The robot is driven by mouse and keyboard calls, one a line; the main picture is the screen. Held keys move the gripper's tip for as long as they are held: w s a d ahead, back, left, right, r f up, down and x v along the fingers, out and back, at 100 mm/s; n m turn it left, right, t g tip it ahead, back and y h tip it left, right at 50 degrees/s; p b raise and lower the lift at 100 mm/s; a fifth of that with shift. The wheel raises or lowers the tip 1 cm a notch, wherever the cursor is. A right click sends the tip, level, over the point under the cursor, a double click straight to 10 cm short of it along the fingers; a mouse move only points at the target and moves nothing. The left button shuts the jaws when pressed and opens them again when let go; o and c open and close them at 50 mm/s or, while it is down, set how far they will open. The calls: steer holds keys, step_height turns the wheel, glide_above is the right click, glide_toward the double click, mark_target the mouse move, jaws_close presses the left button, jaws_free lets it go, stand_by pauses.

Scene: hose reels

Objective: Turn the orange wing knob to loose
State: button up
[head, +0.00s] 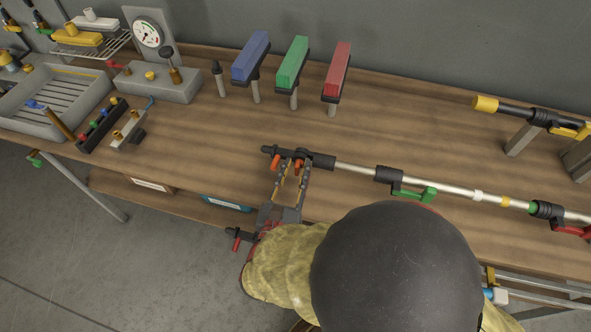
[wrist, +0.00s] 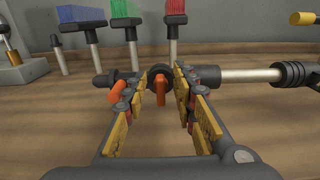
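The orange wing knob (wrist: 161,91) hangs upright below a round black collar on the black end fitting (wrist: 206,77) of a long pole (head: 362,170). In the head view the knob (head: 299,162) shows small at my fingertips. My gripper (wrist: 160,92) is open, its two yellow-padded fingers on either side of the knob, with a visible gap on each side. A second orange part (wrist: 117,91), slanted like a lever, sits just left of the left finger, partly hidden by it. In the head view my gripper (head: 293,170) reaches from the table's front edge.
Along the pole sit a green lever (head: 415,194) and a red lever (head: 572,231). Behind stand blue (head: 250,57), green (head: 292,63) and red (head: 338,69) brushes. A gauge stand (head: 160,80) is at back left. Bare wooden tabletop (head: 215,130) lies left of the pole.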

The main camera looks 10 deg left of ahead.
steer(key=shift+c, duration=0.8)
jaws_close()
